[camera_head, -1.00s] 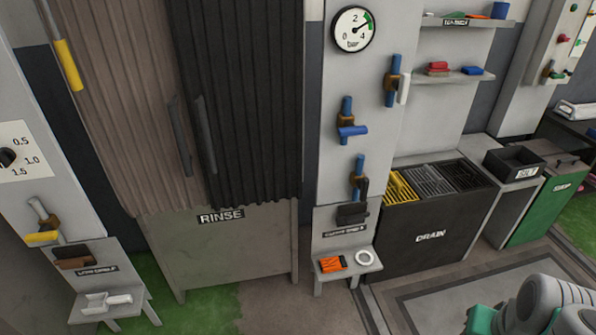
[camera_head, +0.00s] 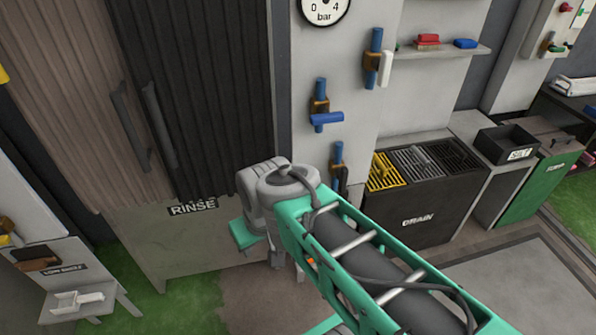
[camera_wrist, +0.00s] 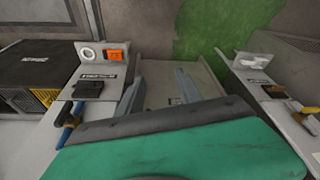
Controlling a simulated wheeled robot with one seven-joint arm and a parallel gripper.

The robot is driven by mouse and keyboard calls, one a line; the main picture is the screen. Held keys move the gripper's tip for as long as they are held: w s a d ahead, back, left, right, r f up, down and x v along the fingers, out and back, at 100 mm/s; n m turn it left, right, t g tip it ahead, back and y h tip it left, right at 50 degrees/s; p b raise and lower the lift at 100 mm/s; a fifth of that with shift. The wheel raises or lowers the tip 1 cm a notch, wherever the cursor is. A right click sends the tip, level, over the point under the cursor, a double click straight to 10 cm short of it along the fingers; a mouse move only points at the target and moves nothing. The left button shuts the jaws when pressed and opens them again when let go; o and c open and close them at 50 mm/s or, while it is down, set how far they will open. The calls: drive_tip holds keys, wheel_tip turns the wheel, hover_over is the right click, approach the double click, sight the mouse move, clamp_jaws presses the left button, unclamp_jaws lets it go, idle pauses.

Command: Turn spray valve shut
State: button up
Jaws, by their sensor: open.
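Several valves on blue pipes show on the grey wall panel in the head view. The upper one has a white handle (camera_head: 386,69). The middle one has a blue handle (camera_head: 326,118) lying sideways across its pipe. A lower valve (camera_head: 338,168) is partly hidden by my arm. I cannot tell from labels which is the spray valve. In the wrist view a blue-piped valve (camera_wrist: 70,118) is left of my gripper, partly covered by my green housing. My gripper (camera_wrist: 158,78) is open and empty, its fingers spread and apart from the valves.
A small shelf (camera_wrist: 75,90) with an orange item (camera_wrist: 116,57) and a white ring (camera_wrist: 86,56) is close to the gripper. The rinse cabinet (camera_head: 165,250), dark curtain (camera_head: 190,90) and drain unit (camera_head: 425,210) flank the panel. The grey floor at right is open.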

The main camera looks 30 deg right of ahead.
drive_tip(key=w+d+f+t+b, duration=0.4)
drive_tip(key=w+d+f+b, duration=0.4)
drive_tip(key=w+f+b, duration=0.25)
drive_tip(key=m+t+h+b, duration=0.2)
drive_tip(key=t+b, duration=0.5)
drive_tip(key=b, duration=0.3)
approach(345, 181)
drive_tip(key=w+a+f, duration=0.5)
drive_tip(key=w+a, duration=0.3)
drive_tip(key=a, duration=0.1)
drive_tip(key=s+d+r+m+t+h+b, duration=0.25)
drive_tip(key=s+d, duration=0.25)
drive_tip(key=d, duration=0.3)
drive_tip(key=shift+n+h, duration=0.45)
drive_tip(key=x, duration=0.7)
drive_tip(key=shift+w+d+f, duration=0.1)
drive_tip(key=shift+f, duration=0.05)
drive_tip(key=shift+w+d, duration=0.15)
drive_tip(key=shift+w, duration=0.25)
